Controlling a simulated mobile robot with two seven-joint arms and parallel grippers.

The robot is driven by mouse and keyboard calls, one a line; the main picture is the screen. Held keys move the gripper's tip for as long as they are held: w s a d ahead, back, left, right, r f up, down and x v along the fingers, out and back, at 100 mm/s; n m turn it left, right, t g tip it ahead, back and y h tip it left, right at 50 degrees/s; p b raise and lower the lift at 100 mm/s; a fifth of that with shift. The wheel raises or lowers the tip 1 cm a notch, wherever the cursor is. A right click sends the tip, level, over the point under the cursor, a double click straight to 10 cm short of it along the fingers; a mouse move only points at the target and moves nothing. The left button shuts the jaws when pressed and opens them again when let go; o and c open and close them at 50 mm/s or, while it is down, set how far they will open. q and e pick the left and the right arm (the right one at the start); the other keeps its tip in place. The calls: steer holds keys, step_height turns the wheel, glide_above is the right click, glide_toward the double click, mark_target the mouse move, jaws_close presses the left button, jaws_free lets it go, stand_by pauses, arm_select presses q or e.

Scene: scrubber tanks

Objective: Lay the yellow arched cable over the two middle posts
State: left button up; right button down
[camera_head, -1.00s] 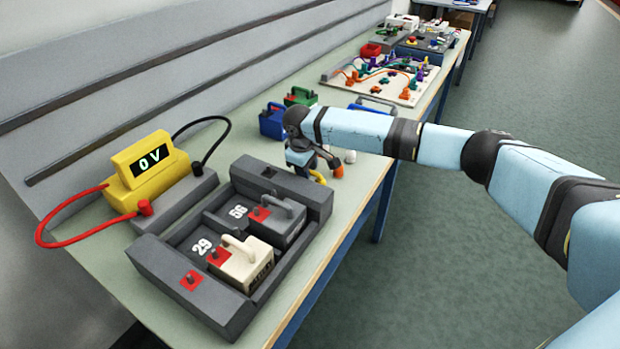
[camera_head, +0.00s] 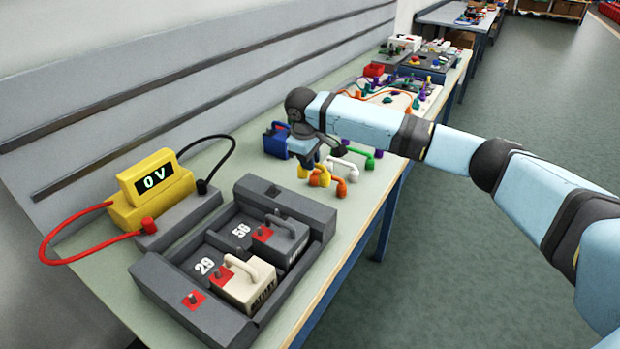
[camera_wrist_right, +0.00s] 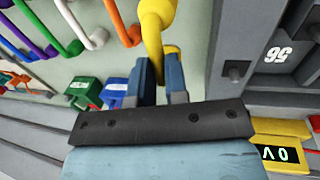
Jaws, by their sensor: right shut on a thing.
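The yellow arched cable (camera_head: 303,171) is between the fingers of my right gripper (camera_head: 312,158), which is shut on it. In the right wrist view the yellow cable (camera_wrist_right: 154,32) rises from between the two blue fingers (camera_wrist_right: 160,85). It appears lifted beyond the far right end of the grey battery tray (camera_head: 325,215). Two batteries sit in the tray: a white one (camera_head: 246,290) by the number 29 and a dark one (camera_head: 284,245) by 56. Each has a red terminal post, (camera_head: 222,277) and (camera_head: 263,234). My left gripper is not in view.
The yellow meter (camera_head: 152,190) reads 0 V, left of the tray. Bare table lies between tray and blue box.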

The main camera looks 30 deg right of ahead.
step_height(320, 180, up, 10)
arm_select(q)
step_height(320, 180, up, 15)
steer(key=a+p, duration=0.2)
steer(key=p, duration=1.6)
arm_select(e)
steer(key=s+a+f+n+y, duration=0.1)
steer(key=s+a+n, duration=0.5)
steer(key=a+n, duration=0.4)
steer(key=s+a+f+n+y, duration=0.1)
steer(key=s+a+n+y, duration=0.1)
steer(key=s+a+n, duration=0.7)
arm_select(q)
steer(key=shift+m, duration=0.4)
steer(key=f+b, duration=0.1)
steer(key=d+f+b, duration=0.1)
steer(key=b, duration=0.1)
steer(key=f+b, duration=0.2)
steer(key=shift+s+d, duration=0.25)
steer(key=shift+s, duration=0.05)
arm_select(e)
step_height(320, 180, down, 6)
steer(key=w+a, duration=0.1)
steer(key=a, duration=0.1)
steer(key=shift+w+a+r+m+t, duration=0.2)
steer(key=shift+a+r+m+t, duration=0.1)
steer(key=shift+m, duration=0.1)
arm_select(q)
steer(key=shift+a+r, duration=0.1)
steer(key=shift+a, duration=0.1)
